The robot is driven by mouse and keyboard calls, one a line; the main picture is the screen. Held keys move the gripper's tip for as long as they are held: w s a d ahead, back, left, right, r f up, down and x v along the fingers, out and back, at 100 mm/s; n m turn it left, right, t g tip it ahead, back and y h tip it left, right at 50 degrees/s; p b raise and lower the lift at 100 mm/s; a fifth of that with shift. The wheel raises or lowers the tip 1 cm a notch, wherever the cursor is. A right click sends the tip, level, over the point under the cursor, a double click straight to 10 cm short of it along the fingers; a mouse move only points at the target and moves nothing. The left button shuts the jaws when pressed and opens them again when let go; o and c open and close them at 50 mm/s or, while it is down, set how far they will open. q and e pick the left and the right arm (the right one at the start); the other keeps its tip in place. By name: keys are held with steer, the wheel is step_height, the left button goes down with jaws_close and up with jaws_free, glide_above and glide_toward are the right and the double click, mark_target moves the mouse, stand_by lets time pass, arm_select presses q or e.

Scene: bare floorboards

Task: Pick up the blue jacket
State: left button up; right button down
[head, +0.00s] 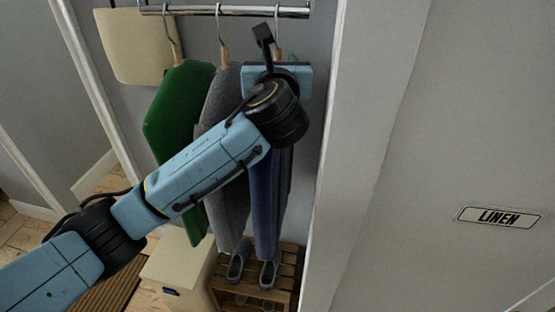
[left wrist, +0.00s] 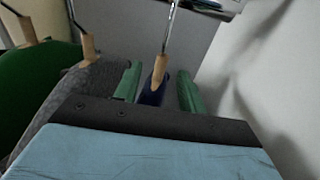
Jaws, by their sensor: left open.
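The blue jacket (head: 264,205) hangs on a hanger at the right end of the rail; my left wrist and gripper (head: 277,78) cover its upper part in the head view. In the left wrist view, my left gripper (left wrist: 157,86) is open, with one green finger on each side of the blue jacket's top (left wrist: 151,97) and the wooden neck of its hanger. I cannot tell whether either finger touches the cloth. My right gripper is not in view.
A grey jacket (head: 226,190) and a green one (head: 178,115) hang close on the left. A white door frame (head: 355,150) stands close on the right. Below are a wooden rack (head: 250,293) with grey shoes and a cream box (head: 180,265). A metal rail (head: 235,11) runs above.

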arm_select(q)
steer(key=shift+w+d, duration=0.1)
steer(key=shift+w, duration=1.35)
jaws_close()
stand_by(0.3)
